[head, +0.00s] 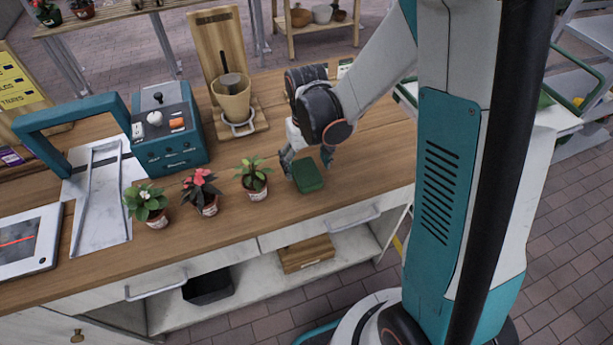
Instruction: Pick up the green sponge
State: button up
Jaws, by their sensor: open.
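My gripper (307,163) points down just above and behind the sponge. Its fingers are spread apart, one toward the left side of the sponge and one toward the right. I cannot tell whether a finger touches the sponge.
Several small potted plants, the nearest with green leaves (255,183), stand left of the sponge. A wooden stand with a tan cup (232,97) and a teal machine (167,140) are behind. The counter right of the sponge is clear.

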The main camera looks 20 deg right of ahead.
aim_at(307, 171)
notch_tip(307, 171, down, 2)
jog(key=c, duration=0.8)
jog(key=shift+c, duration=0.2)
jog(key=shift+r, duration=0.1)
notch_tip(307, 171, up, 20)
jog(key=p, duration=0.5)
jog(key=shift+o, duration=0.3)
